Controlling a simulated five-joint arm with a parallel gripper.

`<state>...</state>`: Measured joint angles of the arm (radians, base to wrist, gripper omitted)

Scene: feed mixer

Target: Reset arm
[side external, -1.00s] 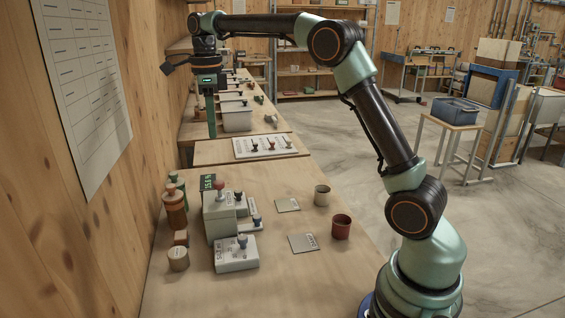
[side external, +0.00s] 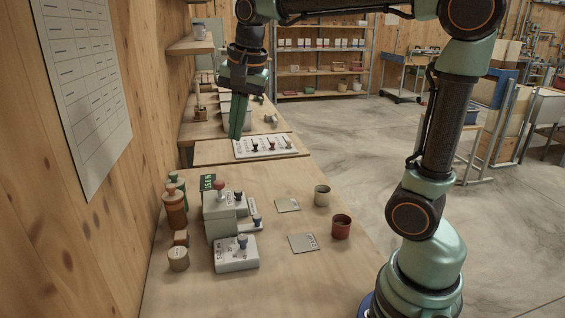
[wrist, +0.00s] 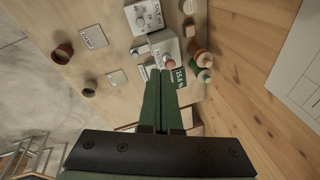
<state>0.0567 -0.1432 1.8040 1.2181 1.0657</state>
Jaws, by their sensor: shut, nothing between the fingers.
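My gripper (side external: 237,134) hangs above the far end of the near workbench with its long green fingers pointing down. The fingers are together and empty, and they also show shut in the wrist view (wrist: 160,74). The pale green machine (side external: 219,218) with a red-topped knob and a small display (side external: 208,182) stands on the bench nearer the camera, apart from my gripper. In the wrist view the machine (wrist: 166,47) lies beyond the fingertips.
A white panel with knobs (side external: 272,146) lies behind.

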